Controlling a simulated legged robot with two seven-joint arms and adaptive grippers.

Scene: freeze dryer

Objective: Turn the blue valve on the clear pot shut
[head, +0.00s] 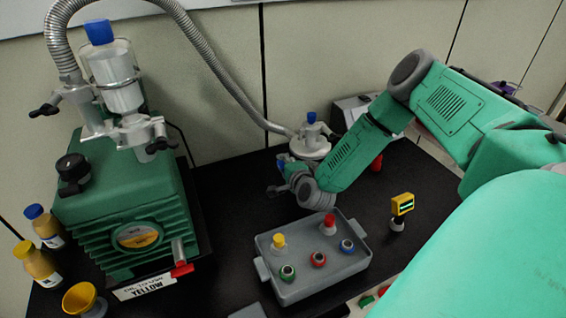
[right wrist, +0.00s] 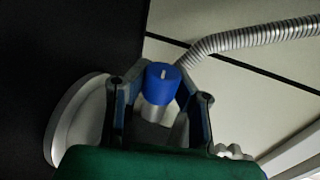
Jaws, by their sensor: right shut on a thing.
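The pot's pale round top (head: 312,148) stands at the back of the black table, mostly hidden below by my right arm. A blue knob (head: 311,117) sticks up from its top. My right gripper (head: 284,172) is at the pot's left side, small in the head view. In the right wrist view a blue valve (right wrist: 163,76) with a small white mark sits between my two fingers (right wrist: 166,96), which are shut on it. A pale round rim (right wrist: 75,120) shows to its left. My left gripper is not in view.
A ribbed metal hose (head: 215,65) runs from the green pump (head: 125,205) to the pot. A grey tray (head: 305,287) with coloured stoppers stands in front of my right gripper. A yellow gauge (head: 402,205) stands to the right. Bottles (head: 45,226) are at far left.

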